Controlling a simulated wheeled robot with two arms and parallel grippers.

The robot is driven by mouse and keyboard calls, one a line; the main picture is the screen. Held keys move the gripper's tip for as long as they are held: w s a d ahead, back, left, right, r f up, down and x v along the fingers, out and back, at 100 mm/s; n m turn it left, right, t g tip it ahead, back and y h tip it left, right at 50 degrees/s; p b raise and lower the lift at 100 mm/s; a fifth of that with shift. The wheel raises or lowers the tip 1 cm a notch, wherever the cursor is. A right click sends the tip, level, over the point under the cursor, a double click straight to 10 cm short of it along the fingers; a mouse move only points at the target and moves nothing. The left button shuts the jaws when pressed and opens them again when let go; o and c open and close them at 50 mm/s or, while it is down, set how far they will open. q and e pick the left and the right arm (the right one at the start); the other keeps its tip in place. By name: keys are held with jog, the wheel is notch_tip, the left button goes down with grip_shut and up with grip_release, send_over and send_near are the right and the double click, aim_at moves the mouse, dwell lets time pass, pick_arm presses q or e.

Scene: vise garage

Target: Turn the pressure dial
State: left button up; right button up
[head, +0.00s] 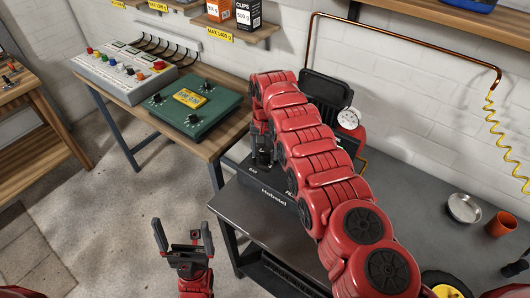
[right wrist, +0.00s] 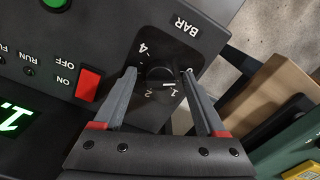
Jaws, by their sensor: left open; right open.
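The pressure dial (right wrist: 160,75) is a dark round knob on a black panel, in the right wrist view. Numbers 1, 2 and 4 and the word BAR surround it, upside down. A small white mark shows near the 1 and 2 side. My right gripper (right wrist: 159,72) is open, its fingers on either side of the dial; contact is unclear. In the head view the black machine (head: 256,187) stands on the grey bench, its dial hidden by my right gripper (head: 263,155) and arm. My left gripper (head: 183,228) is open and empty over the floor.
A red ON/OFF switch (right wrist: 89,84) and a green lit display (right wrist: 14,118) share the panel. A green box with knobs (head: 198,112) stands on the wooden table at left. A metal bowl (head: 464,208) and orange cup (head: 501,224) are on the bench's right.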

grip_shut()
dwell(0.3)
